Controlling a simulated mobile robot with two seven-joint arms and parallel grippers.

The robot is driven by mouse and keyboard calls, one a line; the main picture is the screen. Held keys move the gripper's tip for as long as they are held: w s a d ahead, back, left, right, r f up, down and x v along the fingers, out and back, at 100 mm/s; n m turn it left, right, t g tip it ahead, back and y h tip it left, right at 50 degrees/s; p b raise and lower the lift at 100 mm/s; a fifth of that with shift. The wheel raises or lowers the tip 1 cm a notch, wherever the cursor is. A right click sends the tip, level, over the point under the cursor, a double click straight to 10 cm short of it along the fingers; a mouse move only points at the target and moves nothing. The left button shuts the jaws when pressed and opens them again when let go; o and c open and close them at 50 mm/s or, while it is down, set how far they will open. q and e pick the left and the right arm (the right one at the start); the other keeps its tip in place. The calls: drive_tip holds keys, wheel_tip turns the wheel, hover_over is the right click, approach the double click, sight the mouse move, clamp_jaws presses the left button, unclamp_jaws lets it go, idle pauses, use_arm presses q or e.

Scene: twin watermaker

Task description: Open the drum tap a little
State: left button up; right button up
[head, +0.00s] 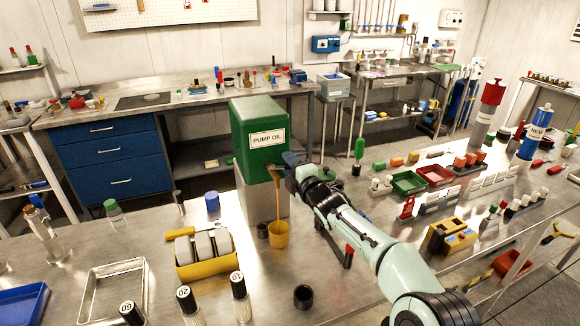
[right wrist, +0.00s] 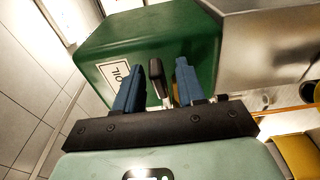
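The green drum (head: 258,140), labelled PUMP OIL, stands on a metal stand; it also fills the top of the right wrist view (right wrist: 150,40). Its brass-coloured tap (head: 275,185) sticks out low on the front. A thin amber stream (head: 278,208) runs down from the tap into a yellow cup (head: 278,236). My right gripper (head: 291,160) is at the drum's front, by the tap. In the right wrist view its blue fingers (right wrist: 157,72) are apart, with a dark lever-like piece (right wrist: 154,80) between them, nearer the left finger. Contact cannot be told. My left gripper is out of view.
A yellow tray with grey rounded pieces (head: 205,268) and a blue cap (head: 212,201) stand left of the cup. A dark cup (head: 303,296) and numbered weights (head: 187,302) are in front. Trays and bottles crowd the bench to the right of my arm.

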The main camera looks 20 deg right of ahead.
drive_tip(key=shift+s+b, duration=0.35)
drive_tip(key=shift+s, duration=0.15)
drive_tip(key=s+d+b, duration=0.1)
drive_tip(key=s+b, duration=0.3)
drive_tip(key=s, duration=0.8)
drive_tip(key=shift+s+d, duration=0.2)
